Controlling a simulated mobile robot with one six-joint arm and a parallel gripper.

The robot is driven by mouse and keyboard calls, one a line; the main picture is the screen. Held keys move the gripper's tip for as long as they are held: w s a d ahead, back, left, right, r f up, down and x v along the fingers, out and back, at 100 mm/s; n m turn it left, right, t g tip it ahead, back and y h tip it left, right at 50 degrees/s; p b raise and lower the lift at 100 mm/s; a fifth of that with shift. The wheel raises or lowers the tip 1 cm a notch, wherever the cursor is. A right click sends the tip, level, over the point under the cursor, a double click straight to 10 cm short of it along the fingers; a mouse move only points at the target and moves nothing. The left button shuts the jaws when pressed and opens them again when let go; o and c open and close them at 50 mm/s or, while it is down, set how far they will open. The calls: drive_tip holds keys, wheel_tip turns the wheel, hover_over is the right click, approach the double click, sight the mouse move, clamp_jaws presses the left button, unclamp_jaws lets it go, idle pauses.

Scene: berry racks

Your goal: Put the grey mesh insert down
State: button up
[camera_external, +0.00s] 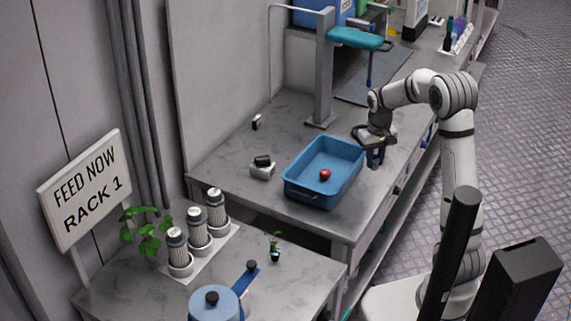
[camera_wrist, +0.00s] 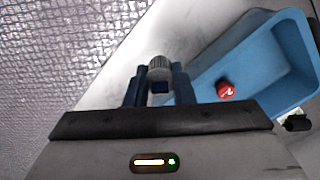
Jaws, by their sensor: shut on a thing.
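My gripper (camera_external: 375,157) points down over the grey bench at the right side of the blue tray. In the wrist view, my gripper (camera_wrist: 160,88) has its two dark blue fingers shut on the grey mesh insert (camera_wrist: 160,66), a small ribbed grey piece. The insert is between the fingertips, with bench surface behind it. In the external view the fingers and wrist mostly hide the insert, and I cannot tell whether it touches the bench.
The blue tray (camera_external: 297,190) holds a red round object (camera_external: 325,174) and stands close left of my gripper. A grey post (camera_external: 324,75) with a teal top stands behind. Small dark-topped items (camera_external: 262,168) lie left of the tray. The bench's front edge is near my gripper.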

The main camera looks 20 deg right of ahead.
drive_tip(key=s+a+n+b, duration=0.1)
drive_tip(key=s+a+n, duration=0.15)
drive_tip(key=a, duration=0.65)
drive_tip(key=s+a+n+b, duration=0.15)
drive_tip(key=s+a, duration=0.25)
drive_tip(key=a, duration=0.5)
drive_tip(key=s+a+n+b, duration=0.2)
drive_tip(key=s+a+n, duration=0.2)
drive_tip(key=s+a, duration=0.95)
drive_tip(key=f, duration=1)
drive_tip(key=shift+a+f, duration=0.25)
drive_tip(key=shift+a, duration=0.05)
drive_tip(key=shift+f, duration=2.4)
drive_tip(key=o, duration=0.9)
drive_tip(key=shift+w, duration=0.1)
drive_tip(key=shift+o, duration=0.2)
wheel_tip(320, 180, up, 12)
drive_tip(key=shift+r, duration=0.15)
